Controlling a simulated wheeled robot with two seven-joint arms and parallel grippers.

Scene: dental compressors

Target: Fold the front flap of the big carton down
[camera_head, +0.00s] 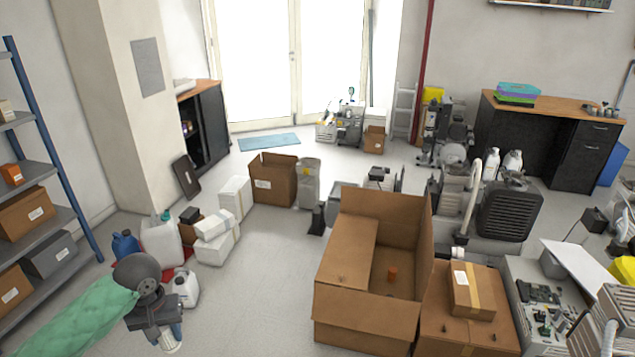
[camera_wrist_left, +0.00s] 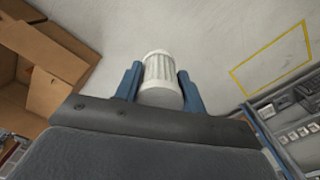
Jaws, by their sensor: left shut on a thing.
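The big carton (camera_head: 362,335) stands open at the lower middle of the head view. Its back flap (camera_head: 383,206) and right flap (camera_head: 430,235) stand up, and a left flap (camera_head: 346,252) lies across part of the opening. The front flap (camera_head: 366,304) seems to slope outward over the front wall. A small orange object (camera_head: 392,273) is inside. My left gripper (camera_head: 172,335) is well left of the carton, shut on a white ribbed cylinder, which shows between the blue fingers in the left wrist view (camera_wrist_left: 160,75). My right gripper is not in view.
A closed carton (camera_head: 435,325) with a smaller box (camera_head: 473,290) on it stands against the big carton's right side. White containers (camera_head: 162,240) and white boxes (camera_head: 218,245) stand beyond my left arm. Floor (camera_head: 260,290) between my left gripper and the carton is clear.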

